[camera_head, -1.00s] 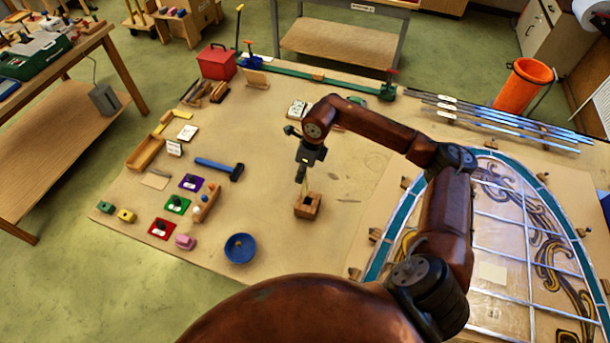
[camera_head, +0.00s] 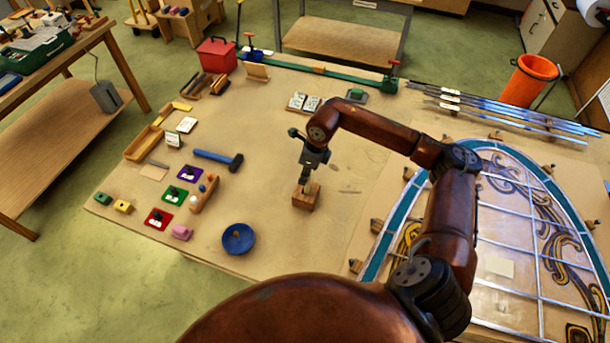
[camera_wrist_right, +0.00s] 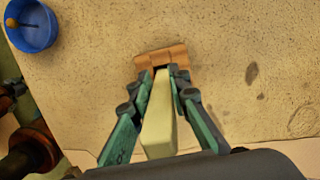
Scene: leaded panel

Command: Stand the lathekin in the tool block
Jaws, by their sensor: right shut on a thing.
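The tool block (camera_head: 305,199) is a small brown wooden block on the work table. My right gripper (camera_head: 307,178) is directly above it, pointing down, with its fingertips close to the block's top. In the right wrist view the gripper (camera_wrist_right: 163,72) is shut on the lathekin (camera_wrist_right: 160,118), a pale cream flat bar between the fingers. Its far end reaches the dark opening of the block (camera_wrist_right: 178,56). How deep the end sits in the opening is hidden. My left gripper is not in view.
A blue bowl (camera_head: 238,239) stands in front and left of the block. A blue-handled hammer (camera_head: 215,158) lies to the left. The leaded panel (camera_head: 515,235) fills the right side. The table around the block is mostly clear.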

